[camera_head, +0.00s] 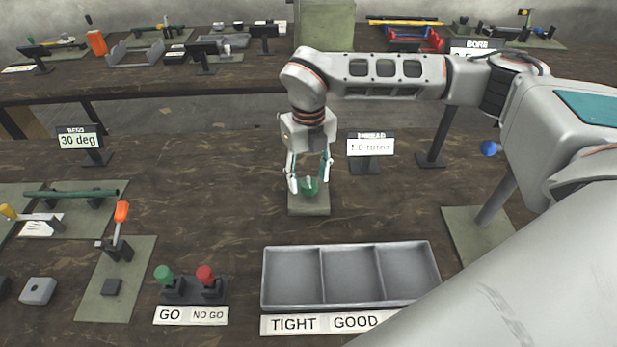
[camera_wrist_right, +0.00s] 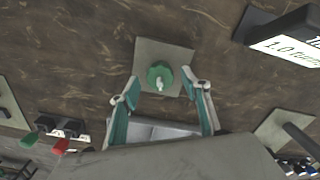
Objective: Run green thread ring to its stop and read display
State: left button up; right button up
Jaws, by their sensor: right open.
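The green thread ring (camera_head: 309,187) sits on a small grey-green base plate (camera_head: 309,208) in the middle of the bench. In the right wrist view the ring (camera_wrist_right: 160,75) has a pale stud showing at its centre. My right gripper (camera_head: 309,186) points down over the ring with its fingers open, one on each side. In the wrist view the open fingers (camera_wrist_right: 164,98) reach toward the ring, and gaps show between fingers and ring. The THREAD display (camera_head: 370,147) stands just right of the ring and appears to read 1.0 turns. My left gripper is not in view.
A three-part grey tray (camera_head: 350,276) labelled TIGHT and GOOD lies in front. A display reading 30 deg (camera_head: 78,141) and an orange-handled clamp (camera_head: 120,225) are further left. Bare bench lies left of the ring.

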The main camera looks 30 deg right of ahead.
aim_at(309, 183)
notch_tip(309, 183, up, 11)
dwell(0.4)
dwell(1.0)
